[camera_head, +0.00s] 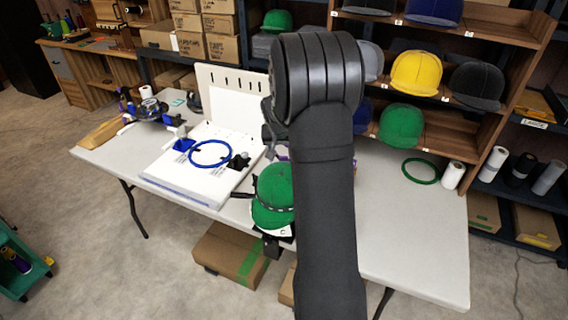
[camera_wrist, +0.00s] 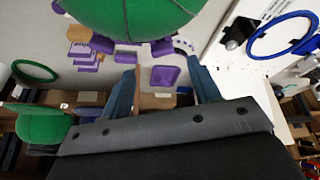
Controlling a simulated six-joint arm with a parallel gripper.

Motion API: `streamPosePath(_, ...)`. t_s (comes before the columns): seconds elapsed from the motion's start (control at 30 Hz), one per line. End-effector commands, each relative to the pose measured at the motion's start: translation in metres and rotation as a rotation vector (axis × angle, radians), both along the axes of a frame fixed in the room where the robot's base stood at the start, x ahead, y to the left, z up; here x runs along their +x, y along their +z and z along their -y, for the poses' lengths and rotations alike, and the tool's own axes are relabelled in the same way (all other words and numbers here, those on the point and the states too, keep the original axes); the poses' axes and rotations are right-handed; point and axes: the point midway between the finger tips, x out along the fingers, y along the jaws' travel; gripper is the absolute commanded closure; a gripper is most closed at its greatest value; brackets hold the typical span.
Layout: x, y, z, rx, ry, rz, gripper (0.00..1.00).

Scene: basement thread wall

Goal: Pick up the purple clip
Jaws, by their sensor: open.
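Several purple pieces lie on the table in the wrist view, and I cannot tell for sure which is the purple clip. One purple piece (camera_wrist: 165,76) shows between my fingertips, with its distance from them unclear. Others (camera_wrist: 88,60) lie to the left, and more sit close under the edge of a green cap (camera_wrist: 130,14). My gripper (camera_wrist: 160,68) is open, and nothing is held in it. In the head view my arm hides the gripper and most of the purple pieces. The green cap also shows there (camera_head: 272,196), left of my arm.
A white board with a blue hoop (camera_head: 210,154) stands left of the cap. Shelves with caps (camera_head: 416,73) stand behind. The table front right of my arm (camera_head: 420,240) is clear.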

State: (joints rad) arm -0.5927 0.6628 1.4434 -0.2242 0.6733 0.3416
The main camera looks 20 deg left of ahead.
Motion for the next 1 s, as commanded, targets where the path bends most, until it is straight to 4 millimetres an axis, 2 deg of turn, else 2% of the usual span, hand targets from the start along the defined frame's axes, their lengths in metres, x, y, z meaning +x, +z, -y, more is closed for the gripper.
streamPosePath(0.1, 0.005, -0.014, -0.001, 0.000, -0.001, -0.001, 0.44)
streamPosePath(0.33, 0.011, -0.027, -0.003, 0.000, -0.001, -0.002, 0.44)
streamPosePath(0.6, 0.024, -0.060, -0.009, -0.001, 0.000, -0.001, 0.44)
streamPosePath(0.73, 0.027, -0.066, -0.010, -0.001, 0.000, 0.000, 0.44)
streamPosePath(0.97, 0.027, -0.067, -0.010, 0.000, -0.001, 0.000, 0.44)
streamPosePath(1.0, 0.027, -0.067, -0.010, 0.000, -0.001, 0.000, 0.52)
